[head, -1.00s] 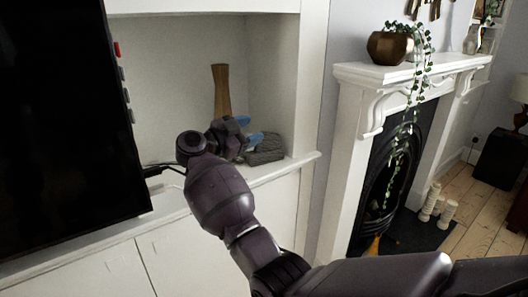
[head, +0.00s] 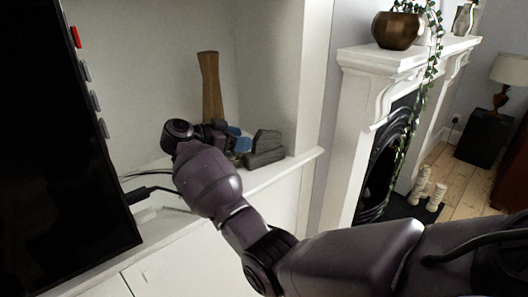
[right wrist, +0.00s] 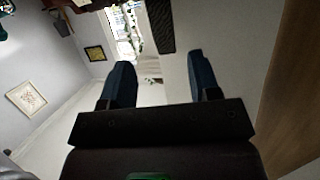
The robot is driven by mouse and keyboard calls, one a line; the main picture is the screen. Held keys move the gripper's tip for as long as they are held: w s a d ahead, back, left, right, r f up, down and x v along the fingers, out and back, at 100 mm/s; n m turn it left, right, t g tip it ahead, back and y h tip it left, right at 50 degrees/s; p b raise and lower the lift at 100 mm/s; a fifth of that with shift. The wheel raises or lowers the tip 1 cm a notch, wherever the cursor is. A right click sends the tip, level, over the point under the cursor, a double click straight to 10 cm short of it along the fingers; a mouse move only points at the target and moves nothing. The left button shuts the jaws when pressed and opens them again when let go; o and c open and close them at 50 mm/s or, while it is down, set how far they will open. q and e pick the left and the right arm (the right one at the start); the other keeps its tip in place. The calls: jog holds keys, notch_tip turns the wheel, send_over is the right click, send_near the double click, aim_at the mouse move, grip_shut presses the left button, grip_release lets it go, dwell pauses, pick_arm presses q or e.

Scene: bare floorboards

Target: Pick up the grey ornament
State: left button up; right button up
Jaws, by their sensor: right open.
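The grey ornament (head: 264,150) is a dark grey, lumpy, ridged piece on the alcove shelf, close to the shelf's front right edge. My right gripper (head: 238,140), with blue fingertips, is just left of it in the head view. The right wrist view shows the gripper (right wrist: 160,62) with its two fingers wide apart and nothing between them. A dark textured piece (right wrist: 160,26), which looks like the ornament, shows beyond the fingertips there. I cannot tell whether a finger touches it. My left gripper is out of view.
A tall wooden vase (head: 210,85) stands just behind my right gripper. A black television (head: 60,150) and cables fill the left. The white shelf (head: 290,165) ends at a front lip. A white mantelpiece (head: 375,60) with a plant pot (head: 396,30) stands at right.

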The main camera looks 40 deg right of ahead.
aim_at(256, 139)
jog(key=x, duration=0.2)
jog(key=b+x, duration=0.1)
jog(key=x, duration=0.2)
jog(key=shift+w+d+f, duration=0.15)
jog(key=shift+w+d, duration=0.1)
jog(key=shift+d, duration=0.85)
jog(key=shift+s, duration=0.1)
grip_shut()
